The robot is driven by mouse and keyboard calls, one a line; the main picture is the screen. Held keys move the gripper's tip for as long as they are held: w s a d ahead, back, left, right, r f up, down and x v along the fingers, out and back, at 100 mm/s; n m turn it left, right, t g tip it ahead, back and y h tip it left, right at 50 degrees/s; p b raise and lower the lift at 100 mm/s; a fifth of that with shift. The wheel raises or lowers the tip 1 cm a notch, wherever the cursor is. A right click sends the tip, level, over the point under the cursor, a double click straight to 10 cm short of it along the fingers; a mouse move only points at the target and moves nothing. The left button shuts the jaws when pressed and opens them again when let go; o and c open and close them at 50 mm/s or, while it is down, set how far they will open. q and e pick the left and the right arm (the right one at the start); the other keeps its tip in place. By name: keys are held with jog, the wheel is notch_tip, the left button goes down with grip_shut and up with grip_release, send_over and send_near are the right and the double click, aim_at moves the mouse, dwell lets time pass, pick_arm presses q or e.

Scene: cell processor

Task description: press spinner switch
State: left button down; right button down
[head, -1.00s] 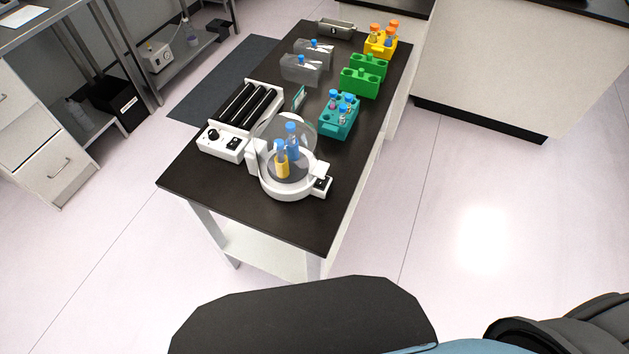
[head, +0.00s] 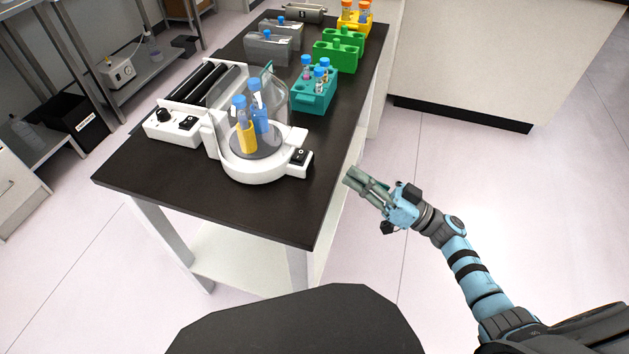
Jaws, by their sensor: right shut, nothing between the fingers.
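The white spinner (head: 254,173) stands near the front of the black table, its clear domed lid (head: 276,94) over it. Tubes with blue caps stand inside, one with yellow contents (head: 246,137) and one blue (head: 261,120). The spinner switch (head: 299,156) is a small black rocker on a white block at the spinner's right side. My right gripper (head: 352,178) is shut and empty. It is off the table's right edge, to the right of the switch and apart from it, its fingers pointing left. My left gripper is not in view.
A white roller device (head: 172,126) sits left of the spinner. A teal rack (head: 318,98), a green rack (head: 341,56) and a yellow rack (head: 354,27) line the table's right side behind it. The table's front surface (head: 190,182) is bare. The floor to the right is clear.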

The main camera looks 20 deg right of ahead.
aim_at(299, 155)
jog(key=shift+n+g+y, duration=0.3)
jog(key=shift+g, duration=0.2)
jog(key=x, duration=0.7)
jog(key=r+x, duration=0.1)
jog(key=x, duration=0.2)
jog(key=shift+s+a, duration=0.2)
jog(key=shift+s, duration=0.05)
